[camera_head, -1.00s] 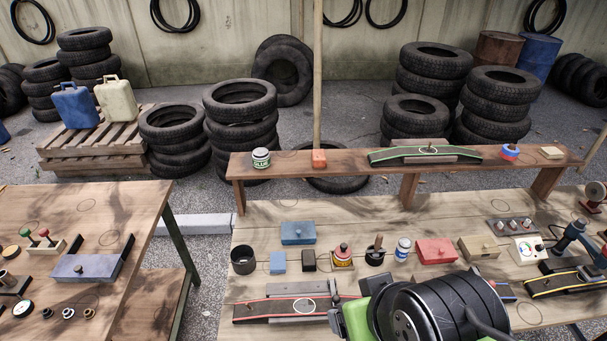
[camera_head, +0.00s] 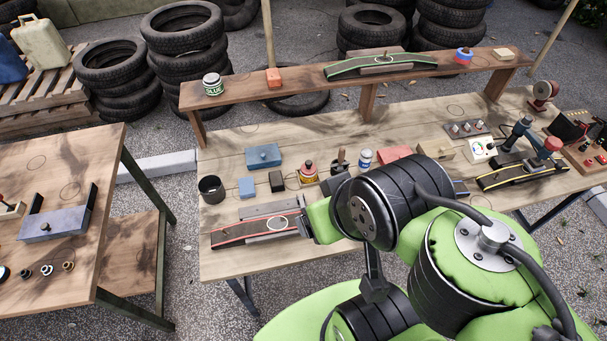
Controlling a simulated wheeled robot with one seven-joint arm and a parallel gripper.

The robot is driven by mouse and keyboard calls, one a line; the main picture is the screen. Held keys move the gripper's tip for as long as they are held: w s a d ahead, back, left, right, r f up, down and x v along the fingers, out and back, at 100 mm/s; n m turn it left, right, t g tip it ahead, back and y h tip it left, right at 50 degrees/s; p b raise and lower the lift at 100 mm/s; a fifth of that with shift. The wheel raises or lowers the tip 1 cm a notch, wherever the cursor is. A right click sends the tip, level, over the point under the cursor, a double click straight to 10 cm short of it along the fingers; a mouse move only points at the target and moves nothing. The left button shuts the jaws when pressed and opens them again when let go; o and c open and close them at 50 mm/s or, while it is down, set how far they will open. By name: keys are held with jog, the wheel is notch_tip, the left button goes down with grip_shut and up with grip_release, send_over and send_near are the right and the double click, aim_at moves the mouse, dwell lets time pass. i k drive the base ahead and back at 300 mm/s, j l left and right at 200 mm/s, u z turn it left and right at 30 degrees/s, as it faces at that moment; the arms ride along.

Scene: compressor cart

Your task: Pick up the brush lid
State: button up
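A dark pot with an upright brown handle, which looks like the brush lid (camera_head: 341,158), stands at the back of the middle bench, just above my arm. The lower part of the pot is partly hidden by my arm, and the bristles do not show. My gripper (camera_head: 304,224) shows only as a small dark end left of the green link, over the right end of the red-edged strip. It is in front of and below the brush lid and apart from it. Its fingers are too small and covered to read, and nothing is seen held.
A red-edged strip (camera_head: 235,234) lies in front. A raised shelf (camera_head: 235,95) runs behind, holding a glue jar (camera_head: 213,85). Bare bench (camera_head: 222,262) shows at front left.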

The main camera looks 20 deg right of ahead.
aim_at(309, 168)
jog(key=i+l+u, duration=0.1)
jog(key=u, duration=0.3)
jog(key=i+l+u, duration=0.1)
jog(key=u, duration=0.35)
jog(key=i+l+u, duration=0.1)
jog(key=u, duration=0.3)
jog(key=k+l, duration=0.05)
jog(key=l, duration=0.05)
